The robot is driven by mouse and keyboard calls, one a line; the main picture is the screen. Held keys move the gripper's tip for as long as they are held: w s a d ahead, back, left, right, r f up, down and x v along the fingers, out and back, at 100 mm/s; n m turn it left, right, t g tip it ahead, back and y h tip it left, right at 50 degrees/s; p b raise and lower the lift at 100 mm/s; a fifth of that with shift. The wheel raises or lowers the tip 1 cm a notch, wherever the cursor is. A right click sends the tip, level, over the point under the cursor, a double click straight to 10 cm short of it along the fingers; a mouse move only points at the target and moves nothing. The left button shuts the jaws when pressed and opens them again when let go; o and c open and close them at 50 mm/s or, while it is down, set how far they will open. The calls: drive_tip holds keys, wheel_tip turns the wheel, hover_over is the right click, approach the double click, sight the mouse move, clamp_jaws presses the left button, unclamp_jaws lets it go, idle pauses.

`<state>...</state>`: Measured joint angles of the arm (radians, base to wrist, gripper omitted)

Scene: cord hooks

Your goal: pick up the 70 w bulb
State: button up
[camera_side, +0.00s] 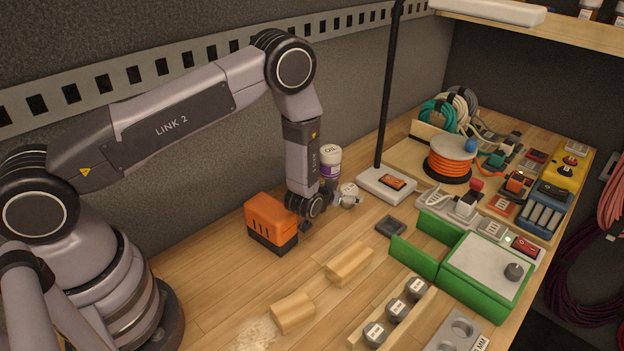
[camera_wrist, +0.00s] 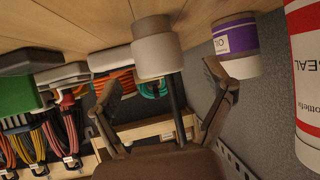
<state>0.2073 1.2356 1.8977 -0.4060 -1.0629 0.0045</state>
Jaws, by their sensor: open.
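A short white and grey bulb-like piece (camera_side: 348,190) stands on the bench just right of my gripper (camera_side: 318,212). I cannot read its label. In the wrist view, which is roughly upside down, the piece (camera_wrist: 155,52) is ahead of my gripper (camera_wrist: 163,78), between the lines of its two spread fingers. My gripper is open and empty, low over the bench. Three grey capped cylinders (camera_side: 397,309) stand in a wooden rack at the front; their labels are too small to read surely.
A purple-labelled oil bottle (camera_side: 330,163) stands close behind the piece. An orange box (camera_side: 270,223) is left of my gripper. A black pole rises from a white base (camera_side: 386,186) to the right.

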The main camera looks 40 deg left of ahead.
sight(346, 192)
drive_tip(key=x, duration=0.3)
drive_tip(key=shift+f, duration=0.25)
drive_tip(key=shift+c, duration=0.2)
drive_tip(key=c, duration=1.3)
drive_tip(key=shift+o, duration=0.2)
drive_tip(key=shift+r, duration=0.15)
